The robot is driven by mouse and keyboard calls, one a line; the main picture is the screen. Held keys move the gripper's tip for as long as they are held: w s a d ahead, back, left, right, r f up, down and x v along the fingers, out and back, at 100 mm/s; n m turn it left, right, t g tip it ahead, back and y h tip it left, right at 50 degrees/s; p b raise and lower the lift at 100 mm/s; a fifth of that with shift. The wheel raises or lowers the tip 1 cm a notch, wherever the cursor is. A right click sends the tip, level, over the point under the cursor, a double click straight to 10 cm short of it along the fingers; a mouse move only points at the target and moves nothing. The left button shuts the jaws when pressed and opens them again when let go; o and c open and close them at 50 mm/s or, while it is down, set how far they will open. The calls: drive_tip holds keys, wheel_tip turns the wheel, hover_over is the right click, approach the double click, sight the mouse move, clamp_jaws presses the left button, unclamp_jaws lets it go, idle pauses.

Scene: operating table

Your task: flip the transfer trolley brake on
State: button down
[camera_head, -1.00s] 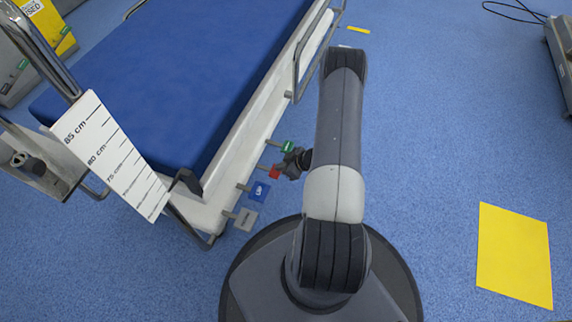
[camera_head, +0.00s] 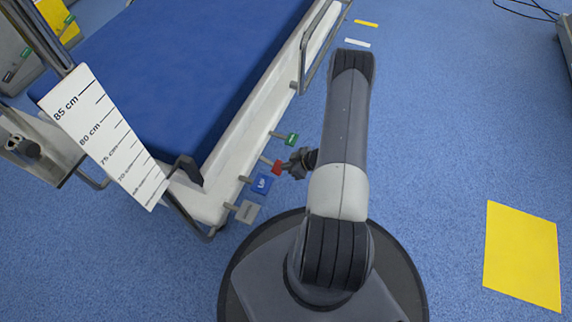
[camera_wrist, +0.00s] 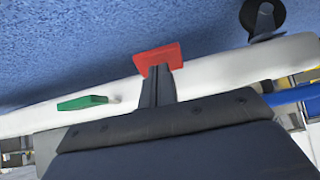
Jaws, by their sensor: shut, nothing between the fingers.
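The transfer trolley (camera_head: 240,125) has a blue mattress and a white side frame. Along its near side several coloured pedals stick out: green (camera_head: 291,139), red (camera_head: 277,167), blue (camera_head: 261,184) and grey (camera_head: 247,211). My gripper (camera_head: 290,165) is shut and empty, with its tips at the red pedal's outer end. In the wrist view the shut fingers (camera_wrist: 157,78) point at the red pedal (camera_wrist: 160,58) and overlap its lower edge; I cannot tell whether they touch. The green pedal (camera_wrist: 82,102) lies to the left there. Nothing in view marks which pedal is the brake.
A height scale board (camera_head: 103,135) stands at the trolley's near left corner. A side rail (camera_head: 305,50) runs along its far right edge. A yellow sheet (camera_head: 522,255) lies on the floor at right. The blue floor right of my arm is largely clear.

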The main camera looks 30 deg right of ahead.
drive_tip(key=shift+r+p, duration=0.55)
drive_tip(key=shift+r, duration=0.4)
